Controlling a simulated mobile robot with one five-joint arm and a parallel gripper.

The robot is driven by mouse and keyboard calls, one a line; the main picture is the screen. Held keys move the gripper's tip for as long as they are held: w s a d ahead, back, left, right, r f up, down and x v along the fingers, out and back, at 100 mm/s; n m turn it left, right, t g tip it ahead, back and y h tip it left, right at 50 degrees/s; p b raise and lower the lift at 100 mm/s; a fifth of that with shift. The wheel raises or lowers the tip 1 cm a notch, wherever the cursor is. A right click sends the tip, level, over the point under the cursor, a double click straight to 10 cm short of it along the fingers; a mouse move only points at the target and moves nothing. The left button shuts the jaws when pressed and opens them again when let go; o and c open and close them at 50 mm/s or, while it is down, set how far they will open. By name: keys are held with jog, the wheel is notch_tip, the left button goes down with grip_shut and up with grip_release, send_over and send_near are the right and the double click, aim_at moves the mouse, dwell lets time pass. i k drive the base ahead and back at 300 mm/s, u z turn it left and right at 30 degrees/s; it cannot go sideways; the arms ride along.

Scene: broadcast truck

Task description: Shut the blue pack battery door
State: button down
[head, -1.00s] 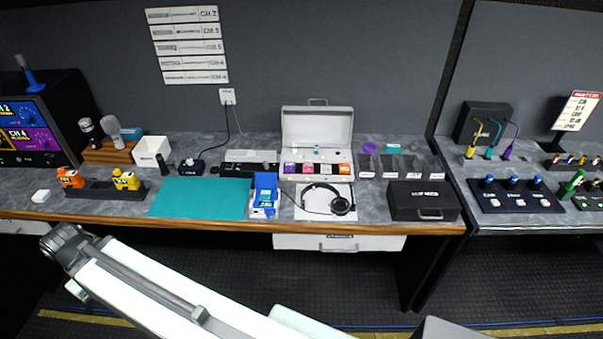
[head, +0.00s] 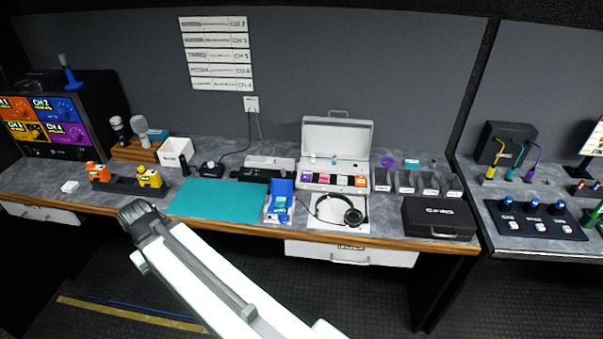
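The blue pack (head: 279,199) lies on the counter between the teal mat and the headphones. A pale area shows on its lower part; I cannot tell whether its battery door is open. My arm reaches up from the bottom of the head view, and its end, my gripper (head: 136,212), is in front of the counter's front edge, left of the blue pack and apart from it. The fingertips are too small and turned away to tell whether they are open or shut.
The teal mat (head: 217,198) is bare. Orange and yellow packs (head: 149,178) stand in a dark holder at left. The headphones (head: 340,211) lie right of the blue pack. An open white case (head: 335,140) stands behind, a black case (head: 440,217) at right.

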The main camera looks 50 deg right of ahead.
aim_at(280, 187)
jog(key=z, duration=0.15)
jog(key=i, duration=1)
